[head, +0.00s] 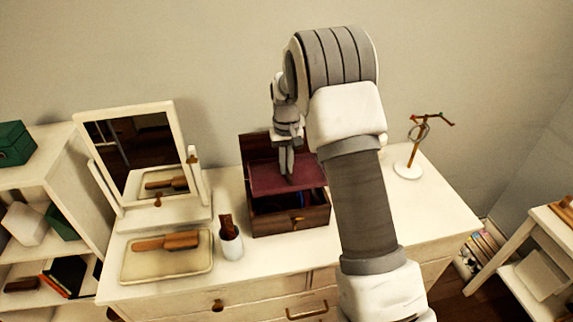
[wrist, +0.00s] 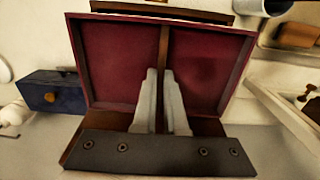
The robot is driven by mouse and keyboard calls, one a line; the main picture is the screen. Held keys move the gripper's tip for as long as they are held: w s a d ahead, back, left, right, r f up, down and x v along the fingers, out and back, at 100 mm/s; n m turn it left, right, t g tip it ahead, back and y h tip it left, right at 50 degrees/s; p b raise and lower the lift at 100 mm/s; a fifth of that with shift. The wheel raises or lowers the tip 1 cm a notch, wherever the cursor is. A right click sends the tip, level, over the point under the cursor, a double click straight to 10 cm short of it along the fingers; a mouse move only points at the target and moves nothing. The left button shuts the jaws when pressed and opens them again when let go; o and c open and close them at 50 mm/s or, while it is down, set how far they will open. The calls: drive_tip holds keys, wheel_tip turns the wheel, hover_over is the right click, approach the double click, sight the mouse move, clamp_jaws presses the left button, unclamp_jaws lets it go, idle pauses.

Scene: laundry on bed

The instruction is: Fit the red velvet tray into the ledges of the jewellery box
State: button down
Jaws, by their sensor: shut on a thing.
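The jewellery box (head: 270,223) is dark brown with a brass knob and stands open on the dresser. The red velvet tray (head: 272,178) lies over the rear of its opening, with a dark gap showing at the box's front. The wrist view shows the tray (wrist: 112,60) with two red compartments and a brown central divider (wrist: 163,55). My gripper (head: 288,173) points down over the tray. In the wrist view its pale fingers (wrist: 160,82) are shut on the divider. I cannot tell whether the tray rests on the ledges, which are hidden.
A cup with a brush (head: 230,240), a shallow tray with a brush (head: 135,262) and a mirror (head: 125,150) stand left of the box. A jewellery stand (head: 408,168) is at the right. A small blue drawer box (wrist: 50,95) shows in the wrist view.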

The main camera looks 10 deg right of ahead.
sight(286, 182)
drive_tip(key=shift+f+b, duration=1.9)
drive_tip(key=shift+f, duration=1)
drive_tip(key=shift+f, duration=0.15)
drive_tip(key=shift+f+b, duration=0.3)
drive_tip(key=shift+b, duration=0.05)
drive_tip(key=shift+f+b, duration=0.5)
drive_tip(key=shift+f, duration=0.3)
drive_tip(key=shift+r, duration=0.1)
drive_tip(key=shift+r+p, duration=0.6)
drive_tip(key=shift+r, duration=0.25)
drive_tip(key=shift+f+b, duration=0.65)
drive_tip(key=shift+f, duration=0.25)
idle(0.5)
drive_tip(key=c, duration=0.9)
unclamp_jaws()
